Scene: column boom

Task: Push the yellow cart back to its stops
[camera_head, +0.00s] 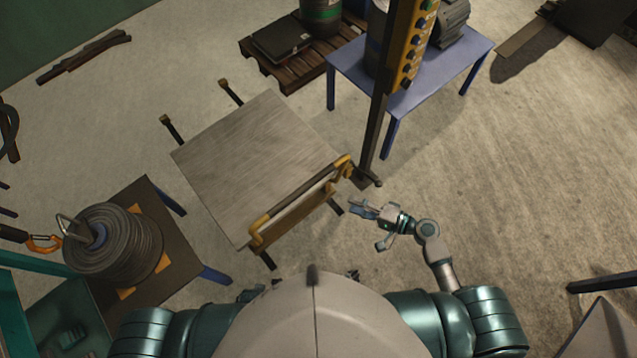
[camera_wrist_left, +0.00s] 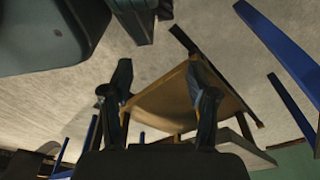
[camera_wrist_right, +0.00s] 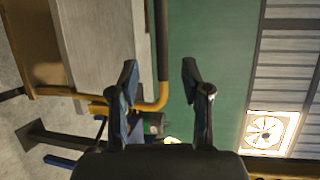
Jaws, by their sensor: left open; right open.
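The yellow cart has a flat grey top (camera_head: 255,165) and a yellow handle with a dark grip bar (camera_head: 295,203) along its near side. Two dark posts with brown caps (camera_head: 170,128) stand just beyond its far edge; I cannot tell if they are the stops. My right gripper (camera_head: 358,206) is open and empty, just right of the handle's right end. In the right wrist view the handle's yellow bend (camera_wrist_right: 152,104) shows beyond the open fingers (camera_wrist_right: 160,78). My left gripper (camera_wrist_left: 162,82) is open, with the cart's yellow underside (camera_wrist_left: 175,103) beyond it; my body mostly hides it in the head view.
A dark stand with a cable reel (camera_head: 115,245) is close on the cart's left. A blue table (camera_head: 440,75) and a post with a yellow button box (camera_head: 412,45) stand at the right back. A pallet (camera_head: 290,75) lies behind.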

